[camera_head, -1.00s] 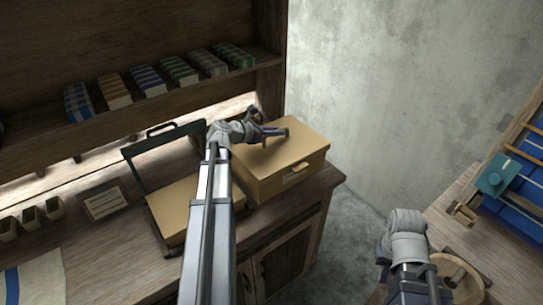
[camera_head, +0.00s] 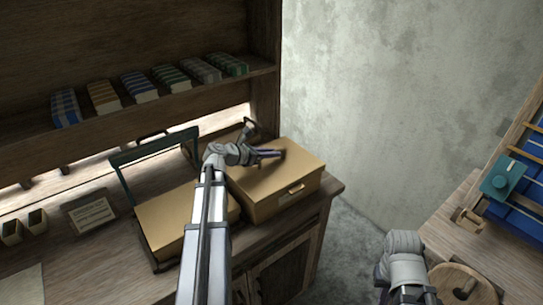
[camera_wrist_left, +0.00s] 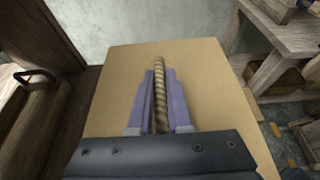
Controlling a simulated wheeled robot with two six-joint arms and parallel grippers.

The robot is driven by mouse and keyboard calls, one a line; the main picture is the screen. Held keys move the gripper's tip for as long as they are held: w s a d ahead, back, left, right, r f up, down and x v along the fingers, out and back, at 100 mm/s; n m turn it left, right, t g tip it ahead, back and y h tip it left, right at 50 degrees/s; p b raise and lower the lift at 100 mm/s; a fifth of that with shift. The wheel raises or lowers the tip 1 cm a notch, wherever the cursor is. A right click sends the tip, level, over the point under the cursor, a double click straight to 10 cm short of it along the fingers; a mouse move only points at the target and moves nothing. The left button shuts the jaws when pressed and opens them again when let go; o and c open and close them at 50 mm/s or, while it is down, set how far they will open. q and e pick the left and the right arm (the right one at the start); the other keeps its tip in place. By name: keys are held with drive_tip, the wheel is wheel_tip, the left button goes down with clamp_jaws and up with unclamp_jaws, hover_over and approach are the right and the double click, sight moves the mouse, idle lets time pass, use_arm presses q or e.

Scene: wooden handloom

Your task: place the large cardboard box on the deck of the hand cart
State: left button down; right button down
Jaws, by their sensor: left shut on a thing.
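The large cardboard box (camera_head: 285,197) sits at the right end of the wooden bench, with a small handle on its front face. My left gripper (camera_head: 282,153) is over its top. In the left wrist view its purple fingers (camera_wrist_left: 160,95) are shut on a twisted rope handle (camera_wrist_left: 160,80) above the box's tan top (camera_wrist_left: 205,85). The hand cart, with a dark green push handle (camera_head: 150,149), stands left of the box. A tan slab or box (camera_head: 165,222) lies on its deck area; I cannot tell which. My right gripper (camera_head: 385,275) is low at right, its fingers unclear.
A shelf (camera_head: 170,100) with several striped cloth bundles runs above the bench (camera_head: 95,265). A small card box (camera_head: 92,216) and small bins (camera_head: 37,220) stand left of the cart. A loom with a teal block (camera_head: 503,180) is at right. Floor shows between bench and loom.

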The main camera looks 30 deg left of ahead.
use_arm(q)
drive_tip(key=shift+f, duration=0.2)
drive_tip(key=c, duration=0.8)
unclamp_jaws()
drive_tip(key=shift+c, duration=0.2)
drive_tip(key=shift+r, duration=0.25)
drive_tip(key=shift+s+a+r, duration=0.1)
drive_tip(key=shift+s+r, duration=0.1)
drive_tip(key=shift+s, duration=0.1)
drive_tip(key=p+v, duration=0.4)
drive_tip(key=v, duration=0.7)
drive_tip(key=shift+s+p, duration=0.1)
drive_tip(key=shift+p, duration=0.2)
